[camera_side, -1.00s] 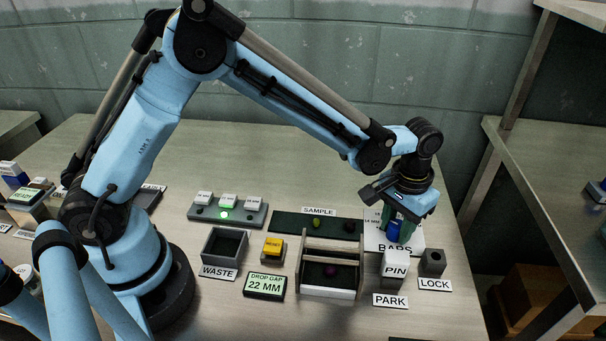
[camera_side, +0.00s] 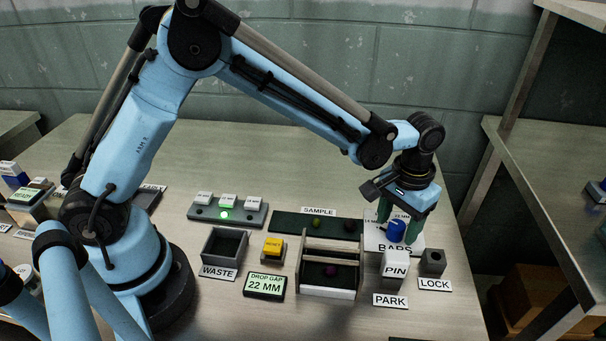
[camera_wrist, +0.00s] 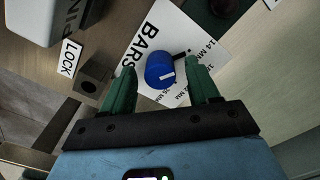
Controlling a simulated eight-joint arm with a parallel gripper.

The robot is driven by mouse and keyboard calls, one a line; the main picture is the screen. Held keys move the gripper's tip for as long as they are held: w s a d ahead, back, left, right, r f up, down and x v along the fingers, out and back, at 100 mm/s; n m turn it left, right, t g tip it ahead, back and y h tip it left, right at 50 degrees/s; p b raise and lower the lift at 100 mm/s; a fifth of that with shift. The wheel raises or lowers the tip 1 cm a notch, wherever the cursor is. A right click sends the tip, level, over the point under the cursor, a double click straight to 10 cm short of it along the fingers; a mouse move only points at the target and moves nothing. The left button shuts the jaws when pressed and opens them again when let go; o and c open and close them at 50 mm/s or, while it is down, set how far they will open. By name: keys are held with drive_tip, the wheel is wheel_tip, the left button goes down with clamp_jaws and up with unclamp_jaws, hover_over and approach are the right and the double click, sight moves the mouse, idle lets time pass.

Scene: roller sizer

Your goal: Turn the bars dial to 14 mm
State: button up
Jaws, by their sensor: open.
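The bars dial (camera_side: 397,231) is a blue round knob on a white plate (camera_side: 413,243) lettered BARS, at the right of the bench. In the wrist view, the dial (camera_wrist: 159,71) has a white mark on it and a black pointer (camera_wrist: 181,55) toward the millimetre labels; one reads 14 MM. Which label the pointer meets is unclear. The DROP GAP display (camera_side: 265,286) reads 22 MM. My gripper (camera_side: 401,222) is open above the dial. In the wrist view, its green fingers (camera_wrist: 161,68) stand either side of the dial, apart from it.
The white PIN block (camera_side: 394,268) and grey LOCK block (camera_side: 432,263) stand in front of the plate. A bar-topped box (camera_side: 330,292) with a dark item inside is to the left. Farther left are a yellow button (camera_side: 273,245) and the waste bin (camera_side: 224,245).

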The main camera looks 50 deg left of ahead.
sight(397, 224)
wheel_tip(397, 224, up, 11)
drive_tip(key=shift+r, duration=0.15)
idle(0.4)
drive_tip(key=s+a+r+t, duration=0.1)
drive_tip(key=s+a+t, duration=0.6)
drive_tip(key=s+a, duration=0.7)
drive_tip(key=a, duration=0.2)
drive_tip(key=shift+a, duration=0.3)
idle(0.5)
